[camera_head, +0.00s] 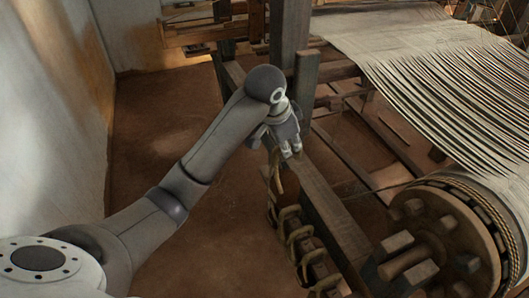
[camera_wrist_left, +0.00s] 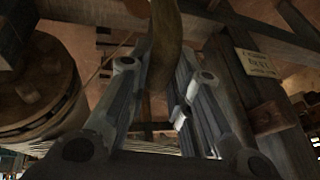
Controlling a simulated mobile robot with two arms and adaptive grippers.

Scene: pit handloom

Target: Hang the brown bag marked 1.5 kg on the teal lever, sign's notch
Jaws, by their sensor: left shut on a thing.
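My left gripper (camera_head: 286,150) hangs beside the wooden post, above a long beam, with its fingers pointing down. In the left wrist view its fingers (camera_wrist_left: 155,75) lie either side of a brown curved strap-like piece (camera_wrist_left: 166,42) and are shut on it. I cannot tell whether this piece belongs to the bag marked 1.5 kg; no weight marking shows. A small pale sign (camera_wrist_left: 260,63) with dark lettering, too small to read surely, is on the wood at the right of the left wrist view. I cannot make out the teal lever or a notch. My right gripper is out of view.
The wooden post (camera_head: 289,40) and long beam (camera_head: 328,208) stand close to my gripper. Ropes (camera_head: 290,225) wrap a rail below it. A large toothed roller (camera_head: 440,235) and pale warp threads (camera_head: 420,60) fill the right. The earthen floor (camera_head: 160,130) at left is clear.

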